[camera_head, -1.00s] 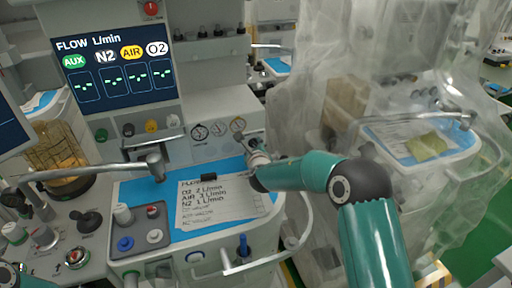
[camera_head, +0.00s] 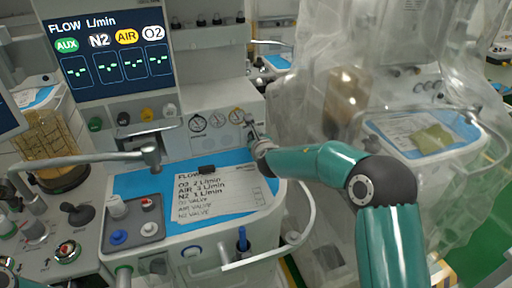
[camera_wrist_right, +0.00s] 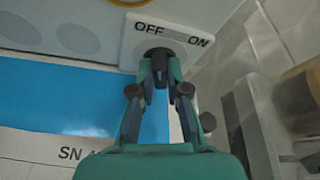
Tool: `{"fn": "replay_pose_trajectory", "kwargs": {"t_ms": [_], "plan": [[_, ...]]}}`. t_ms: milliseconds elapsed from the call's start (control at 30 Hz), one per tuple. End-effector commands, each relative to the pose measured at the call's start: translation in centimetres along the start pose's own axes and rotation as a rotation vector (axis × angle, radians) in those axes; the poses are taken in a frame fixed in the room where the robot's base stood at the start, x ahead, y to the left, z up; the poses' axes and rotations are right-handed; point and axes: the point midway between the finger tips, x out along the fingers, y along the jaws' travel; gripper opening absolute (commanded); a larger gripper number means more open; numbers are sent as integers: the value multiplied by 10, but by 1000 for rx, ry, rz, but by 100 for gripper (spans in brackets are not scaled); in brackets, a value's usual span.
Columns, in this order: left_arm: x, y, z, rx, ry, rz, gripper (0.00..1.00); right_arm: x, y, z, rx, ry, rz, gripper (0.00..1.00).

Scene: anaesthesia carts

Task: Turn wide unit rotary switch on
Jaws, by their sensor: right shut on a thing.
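The rotary switch (camera_wrist_right: 158,54) is a dark knob on a pale plate (camera_wrist_right: 140,42) marked OFF at left and ON at right, in the right wrist view. My right gripper (camera_wrist_right: 160,72) is shut on the knob, with a finger on each side. The fingers cover much of the knob, so I cannot tell which mark it points to. In the head view my right gripper (camera_head: 254,132) is at the right end of the wide unit's front panel (camera_head: 212,138), beside the round gauges. My left gripper is not in view.
A blue work surface (camera_head: 130,184) with a printed flow sheet (camera_head: 215,192) lies below the panel. A metal arm (camera_head: 85,160) crosses at left. A curved rail (camera_head: 308,215) edges the right side. A plastic-draped cart (camera_head: 345,90) stands close on the right.

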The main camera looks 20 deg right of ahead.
Motion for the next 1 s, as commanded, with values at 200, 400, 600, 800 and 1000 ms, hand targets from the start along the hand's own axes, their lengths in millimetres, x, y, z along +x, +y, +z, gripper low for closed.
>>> {"fn": "replay_pose_trajectory", "kwargs": {"t_ms": [200,400,600,800,1000], "plan": [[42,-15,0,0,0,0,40,3,0,-6,185,-4,76,0],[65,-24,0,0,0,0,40,3,-3,-6,361,-3,149,0],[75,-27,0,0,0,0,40,2,-5,-4,489,0,203,0],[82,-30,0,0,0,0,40,2,-6,-4,573,2,238,0],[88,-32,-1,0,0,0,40,2,-7,-5,650,1,271,0]]}}
